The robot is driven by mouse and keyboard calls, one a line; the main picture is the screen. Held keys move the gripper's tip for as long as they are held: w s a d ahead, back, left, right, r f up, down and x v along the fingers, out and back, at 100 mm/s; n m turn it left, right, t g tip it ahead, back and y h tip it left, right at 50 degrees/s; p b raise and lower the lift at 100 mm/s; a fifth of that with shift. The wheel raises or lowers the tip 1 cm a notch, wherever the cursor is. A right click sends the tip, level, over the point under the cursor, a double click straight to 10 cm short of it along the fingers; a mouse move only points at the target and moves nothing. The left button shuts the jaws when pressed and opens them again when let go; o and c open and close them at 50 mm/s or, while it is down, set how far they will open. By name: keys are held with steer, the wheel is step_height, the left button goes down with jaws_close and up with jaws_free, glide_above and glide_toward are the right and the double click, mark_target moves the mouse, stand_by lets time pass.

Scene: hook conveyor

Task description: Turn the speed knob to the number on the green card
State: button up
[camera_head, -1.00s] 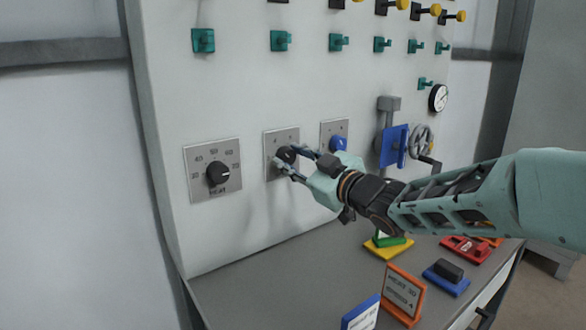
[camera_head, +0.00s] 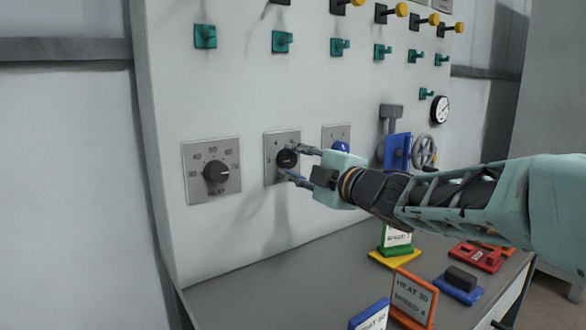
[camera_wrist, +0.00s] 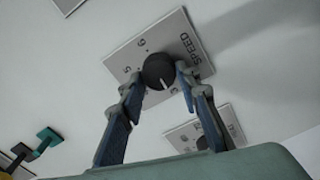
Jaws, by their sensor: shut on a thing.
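The black speed knob (camera_head: 287,158) is on a square metal plate on the upright panel, between two other dial plates. In the wrist view the knob (camera_wrist: 157,69) has a white pointer line, and its plate (camera_wrist: 126,50) shows SPEED and several numbers. My gripper (camera_head: 288,161) has its fingers on either side of the knob and is shut on it; the fingers (camera_wrist: 160,77) also show in the wrist view. The green card (camera_head: 397,239) stands on the bench behind the arm; it reads SPEED, but its number is too small to read surely.
The heat knob (camera_head: 217,172) is at left. The right-hand dial plate (camera_head: 336,134) is partly hidden by my gripper. A blue lever block (camera_head: 397,152) and handwheel (camera_head: 424,151) are farther right. An orange card (camera_head: 412,296) and blue card (camera_head: 370,316) stand at the bench front.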

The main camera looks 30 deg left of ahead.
steer(key=shift+n, duration=0.3)
steer(key=o, duration=1.2)
steer(key=shift+c, duration=0.2)
steer(key=v, duration=0.7)
steer(key=shift+d, duration=0.25)
